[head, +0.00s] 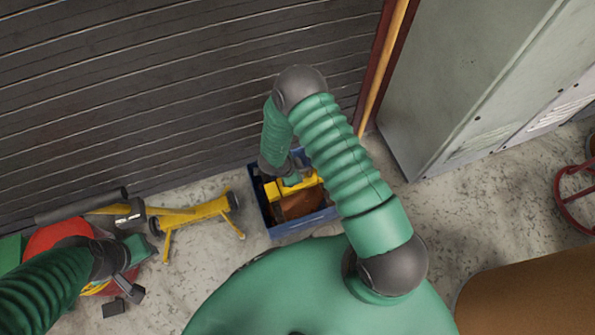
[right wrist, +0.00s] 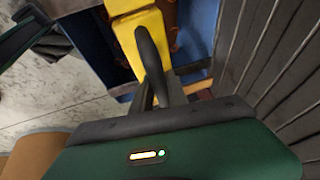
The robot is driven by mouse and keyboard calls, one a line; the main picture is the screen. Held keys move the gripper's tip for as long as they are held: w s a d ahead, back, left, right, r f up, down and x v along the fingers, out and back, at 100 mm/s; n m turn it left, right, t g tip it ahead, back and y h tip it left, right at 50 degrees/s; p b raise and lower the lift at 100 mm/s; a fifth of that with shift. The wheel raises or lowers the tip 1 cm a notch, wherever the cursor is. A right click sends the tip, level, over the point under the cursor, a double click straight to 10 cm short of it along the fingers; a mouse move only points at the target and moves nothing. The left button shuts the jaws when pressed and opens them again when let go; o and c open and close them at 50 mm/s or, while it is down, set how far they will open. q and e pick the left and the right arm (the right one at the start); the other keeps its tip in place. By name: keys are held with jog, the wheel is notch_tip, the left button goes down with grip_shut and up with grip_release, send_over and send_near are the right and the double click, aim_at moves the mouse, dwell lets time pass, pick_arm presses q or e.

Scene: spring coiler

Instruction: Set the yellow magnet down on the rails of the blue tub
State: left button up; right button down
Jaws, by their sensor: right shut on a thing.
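The blue tub (head: 262,215) stands on the floor against the dark slatted wall, with rust-brown contents inside. The yellow magnet (head: 312,181) is at the tub's opening, over those contents. My right gripper (head: 291,179) reaches down from above and is shut on the magnet. In the right wrist view, the dark fingers close on the yellow magnet (right wrist: 136,42), with the tub's blue wall (right wrist: 200,35) beside it. I cannot tell whether the magnet touches the rails. My left gripper (head: 124,294) is at the lower left, away from the tub, its fingers apart and empty.
A yellow wheeled stand (head: 190,216) is left of the tub, near a red round object (head: 58,236). A grey-green cabinet (head: 450,80) stands at the right. A brown rounded object (head: 530,295) and a red wheel (head: 562,190) are further right. Floor between tub and cabinet is clear.

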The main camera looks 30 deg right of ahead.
jog(key=shift+s+a+r, duration=0.1)
jog(key=shift+f, duration=0.5)
dwell(0.7)
jog(key=c, duration=1.2)
grip_release()
jog(key=shift+c, duration=0.2)
jog(key=p+v, duration=0.8)
jog(key=v, duration=0.8)
jog(key=shift+a+r, duration=0.3)
jog(key=shift+a, duration=0.05)
